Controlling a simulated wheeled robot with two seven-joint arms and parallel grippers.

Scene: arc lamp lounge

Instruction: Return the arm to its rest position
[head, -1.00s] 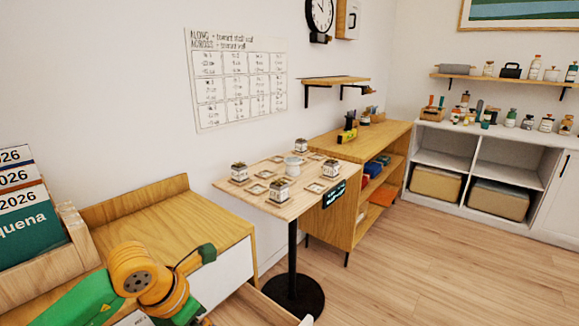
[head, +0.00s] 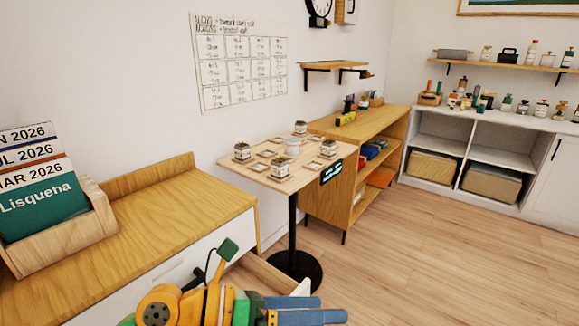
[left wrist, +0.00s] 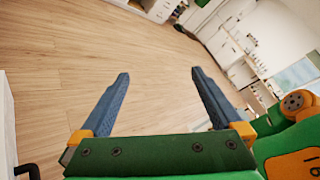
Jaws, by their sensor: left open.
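My left gripper (head: 332,309) is at the bottom of the head view, with its blue fingers pointing right. It is over the floor side of the wooden cabinet, in front of an open drawer. In the left wrist view my left gripper (left wrist: 160,76) has its two blue fingers wide apart. Nothing is between them, and plank floor shows beyond. My left arm's green and orange links (head: 185,304) are folded low at the bottom edge. My right gripper is in neither view.
The wooden cabinet (head: 150,219) carries a file box (head: 70,240) at left. Its open drawer (head: 262,275) is close behind my gripper. A small table (head: 256,175) with several potted plants stands beyond. Open floor (head: 440,255) lies at right.

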